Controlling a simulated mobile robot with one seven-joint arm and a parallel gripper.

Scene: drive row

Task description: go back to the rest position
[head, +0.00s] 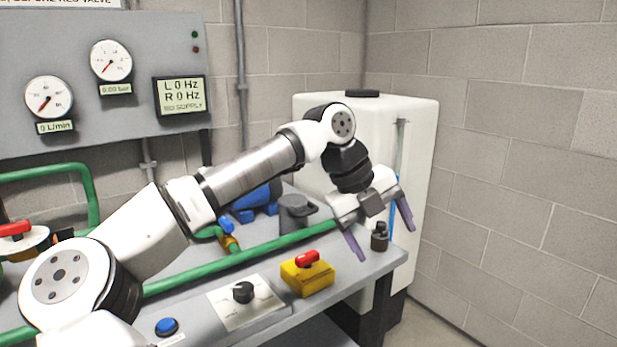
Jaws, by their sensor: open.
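My gripper (380,232) is at the end of my white and black arm, near the right end of the grey bench. Its two purple-grey fingers are spread apart and point down. A yellow box with a red switch (307,278) sits to the left of the gripper, on the front of the bench.
The bench (378,262) also carries a black knob on a light plate (243,292), a blue button (167,327), green pipes (160,286) and a blue motor (258,200), partly behind my arm. A white tank (420,130) stands behind. A gauge panel (150,50) reads "NO SUPPLY".

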